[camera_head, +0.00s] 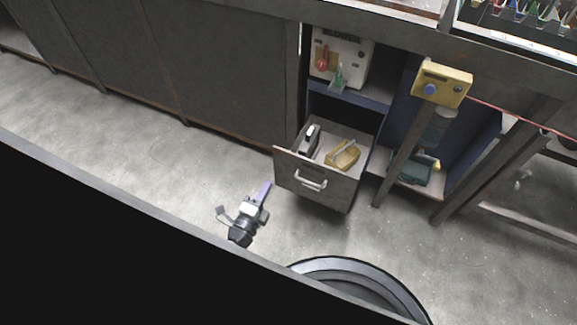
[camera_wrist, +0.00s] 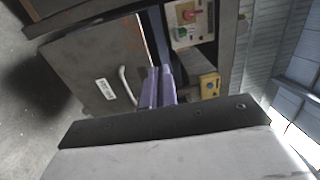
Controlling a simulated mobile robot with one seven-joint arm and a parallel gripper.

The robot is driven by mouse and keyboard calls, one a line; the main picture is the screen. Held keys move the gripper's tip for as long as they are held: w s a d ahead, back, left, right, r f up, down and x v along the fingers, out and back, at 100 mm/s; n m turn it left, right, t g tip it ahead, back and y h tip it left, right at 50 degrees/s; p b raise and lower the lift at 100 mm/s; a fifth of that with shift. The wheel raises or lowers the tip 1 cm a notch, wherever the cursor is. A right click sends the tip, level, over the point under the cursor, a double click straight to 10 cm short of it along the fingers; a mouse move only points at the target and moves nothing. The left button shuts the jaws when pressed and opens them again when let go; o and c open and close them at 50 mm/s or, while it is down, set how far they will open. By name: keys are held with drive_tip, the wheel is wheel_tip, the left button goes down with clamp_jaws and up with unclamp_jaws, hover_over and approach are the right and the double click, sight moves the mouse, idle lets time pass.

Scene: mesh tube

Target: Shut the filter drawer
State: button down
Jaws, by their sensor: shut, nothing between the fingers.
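The filter drawer (camera_head: 328,189) stands pulled out from under the bench, with a dark grey front and a pale bar handle (camera_head: 311,181). A dark item (camera_head: 310,140) and a yellow item (camera_head: 343,155) lie inside it. My gripper (camera_head: 266,187) is to the left of the drawer front, apart from it in the head view. Its purple fingers are together and empty. In the wrist view the fingers (camera_wrist: 160,73) show in front of the drawer front (camera_wrist: 90,60), which carries a white label, with the handle (camera_wrist: 127,86) just left of them. Contact cannot be told there.
A white machine (camera_head: 351,56) with a red part sits on the shelf above the drawer. A yellow control box (camera_head: 442,84) is on a post to the right. Closed dark cabinet panels (camera_head: 220,70) line the left.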

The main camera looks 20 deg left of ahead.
drive_tip(key=w+d+f+b, duration=0.2)
drive_tip(key=w+b, duration=0.2)
drive_tip(key=w, duration=0.9)
drive_tip(key=shift+w+f+g+h, duration=0.15)
drive_tip(key=shift+g+h, duration=0.15)
drive_tip(key=shift+w, duration=0.1)
drive_tip(key=w+b, duration=0.7)
drive_tip(key=w, duration=1.9)
drive_tip(key=shift+w+d, duration=0.15)
drive_tip(key=shift+d, duration=0.25)
